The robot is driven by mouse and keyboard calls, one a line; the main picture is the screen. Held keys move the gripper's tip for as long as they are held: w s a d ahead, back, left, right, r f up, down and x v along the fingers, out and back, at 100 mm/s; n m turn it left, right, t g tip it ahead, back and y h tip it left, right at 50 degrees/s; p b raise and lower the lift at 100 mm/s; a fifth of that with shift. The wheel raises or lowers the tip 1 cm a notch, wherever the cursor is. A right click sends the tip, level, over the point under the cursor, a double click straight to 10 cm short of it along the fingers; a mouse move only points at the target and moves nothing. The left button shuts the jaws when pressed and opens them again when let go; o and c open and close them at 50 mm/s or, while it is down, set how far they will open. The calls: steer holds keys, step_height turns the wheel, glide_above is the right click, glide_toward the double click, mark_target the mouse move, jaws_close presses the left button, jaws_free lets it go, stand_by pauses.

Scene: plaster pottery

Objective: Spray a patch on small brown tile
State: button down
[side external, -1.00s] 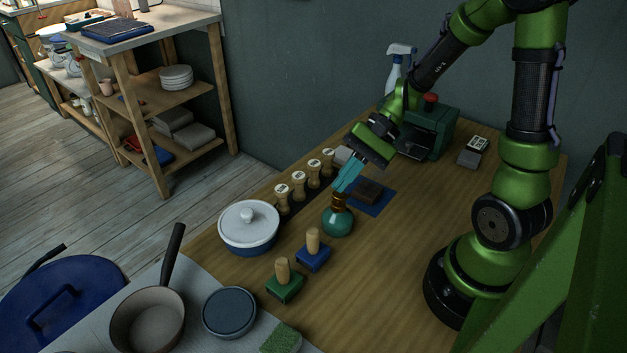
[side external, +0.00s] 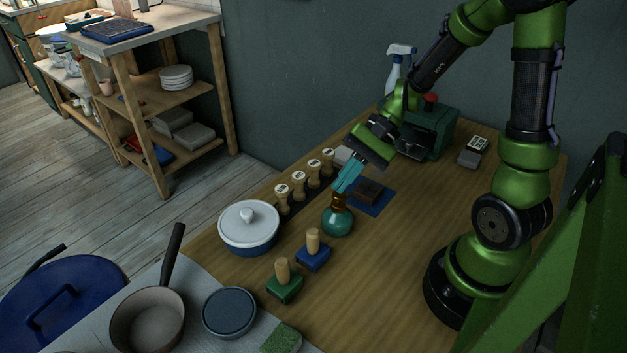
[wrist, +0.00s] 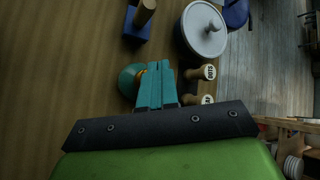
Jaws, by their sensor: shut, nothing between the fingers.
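A small brown tile (side external: 369,190) lies on a blue mat (side external: 382,205) on the wooden table. My gripper (side external: 345,183) is shut and empty, its teal fingers together just left of the tile and above the neck of a teal round bottle (side external: 338,222) with an amber neck. In the wrist view the fingers (wrist: 155,75) overlap the bottle (wrist: 128,82), which is partly hidden; I cannot tell whether they touch it. A white spray bottle (side external: 399,58) stands at the back, partly behind my arm.
Several wooden-handled stamps (side external: 298,187) stand in a row at the table's left edge. A white lidded pot (side external: 248,227), a blue-based stamp (side external: 312,254) and a green-based stamp (side external: 284,287) stand nearer. A dark green machine (side external: 433,130) is behind. The table's right middle is clear.

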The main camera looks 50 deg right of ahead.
steer(key=shift+f, duration=0.55)
stand_by(0.4)
steer(key=shift+r, duration=0.65)
steer(key=shift+r, duration=0.1)
steer(key=shift+r, duration=2.95)
